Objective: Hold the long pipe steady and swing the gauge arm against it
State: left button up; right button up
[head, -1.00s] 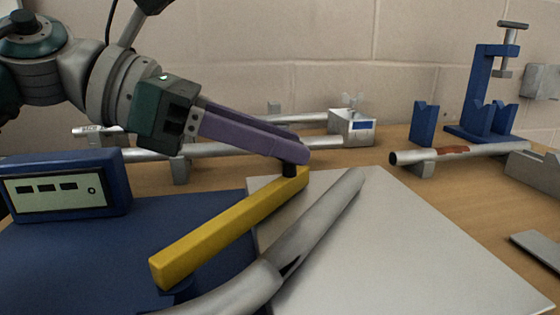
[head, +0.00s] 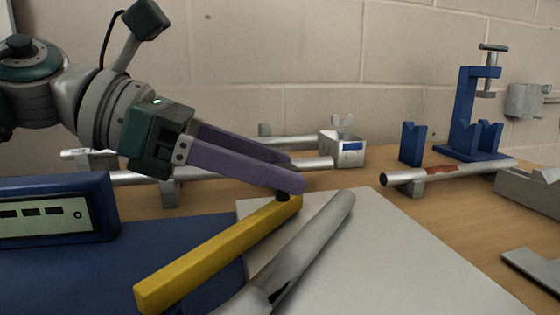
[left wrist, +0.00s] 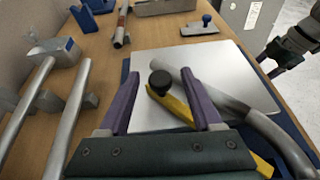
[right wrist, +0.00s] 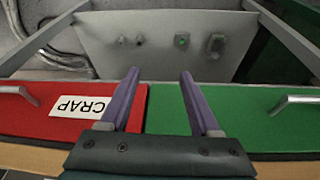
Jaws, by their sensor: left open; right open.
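The yellow gauge arm (head: 215,255) slants across the blue base, its black knob (left wrist: 160,83) at the far end. My left gripper (head: 292,172) is open at that knob. In the left wrist view the knob shows between the two spread purple fingers (left wrist: 160,93); I cannot tell whether they touch it. A grey bent pipe (head: 318,235), perhaps the long pipe, lies beside the yellow arm, with a visible gap between them at the far end. It also shows in the left wrist view (left wrist: 225,100). My right gripper (right wrist: 155,90) is open and empty, away from the pipe.
A pale plate (head: 400,260) lies under the pipe's far end. A blue display box (head: 55,210) stands at left. Straight pipes rest on supports behind, near a grey block (head: 343,150). A blue clamp stand (head: 470,115) is at back right. Red (right wrist: 50,125) and green (right wrist: 240,115) panels lie below my right gripper.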

pick_arm(q)
jog(key=shift+a, duration=0.1)
jog(key=v, duration=0.9)
jog(key=shift+a+r, duration=0.25)
jog(key=shift+a, duration=0.05)
jog(key=shift+s, duration=0.15)
